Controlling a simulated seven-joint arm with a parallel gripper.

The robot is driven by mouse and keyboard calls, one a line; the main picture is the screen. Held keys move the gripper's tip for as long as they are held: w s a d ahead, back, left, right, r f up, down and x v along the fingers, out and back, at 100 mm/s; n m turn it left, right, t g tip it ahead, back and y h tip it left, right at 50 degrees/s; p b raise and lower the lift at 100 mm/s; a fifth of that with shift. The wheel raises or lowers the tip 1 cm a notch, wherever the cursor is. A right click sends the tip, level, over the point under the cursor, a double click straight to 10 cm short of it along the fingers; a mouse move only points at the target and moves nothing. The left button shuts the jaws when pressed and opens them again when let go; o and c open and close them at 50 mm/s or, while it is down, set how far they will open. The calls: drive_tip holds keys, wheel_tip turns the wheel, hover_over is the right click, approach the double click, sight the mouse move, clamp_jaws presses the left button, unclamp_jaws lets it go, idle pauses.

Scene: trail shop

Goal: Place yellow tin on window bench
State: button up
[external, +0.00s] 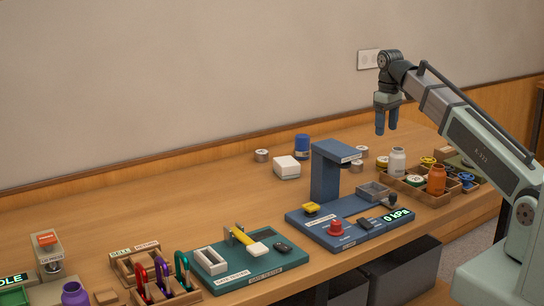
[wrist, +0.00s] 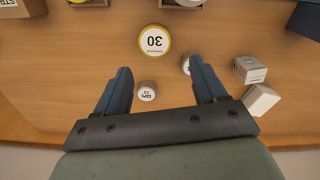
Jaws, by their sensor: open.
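A round tin with a yellow rim and a white lid marked 30 (wrist: 154,40) stands on the wooden bench in the wrist view, beyond my fingertips. In the external view a small tin with a yellowish rim (external: 383,162), likely the same one, stands beside the wooden tray. My gripper (external: 386,132) hangs above the bench at the right, fingers pointing down, open and empty. In the wrist view its two fingers (wrist: 160,74) are spread wide, with the yellow tin apart from them. I cannot tell which surface is the window bench; no window shows.
A small tin (wrist: 147,91) lies between my fingers in the wrist view, below them. Another is partly hidden by the right finger. White boxes (wrist: 262,99) stand at right. A blue press (external: 328,170) and a wooden tray with bottles (external: 410,186) stand nearby. The bench's left-middle is clear.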

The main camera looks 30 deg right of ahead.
drive_tip(key=s+a+f+n, duration=0.1)
drive_tip(key=a+f+n, duration=0.1)
drive_tip(key=a, duration=0.9)
drive_tip(key=m+t+h, duration=0.1)
drive_tip(key=m+h, duration=0.5)
drive_tip(key=m, duration=1.4)
approach(389, 159)
drive_tip(key=x, duration=0.4)
drive_tip(key=shift+s+a+f, duration=0.15)
drive_tip(key=shift+f, duration=0.35)
drive_tip(key=shift+x, duration=2.65)
drive_tip(key=shift+r, duration=0.15)
drive_tip(key=shift+c, duration=0.5)
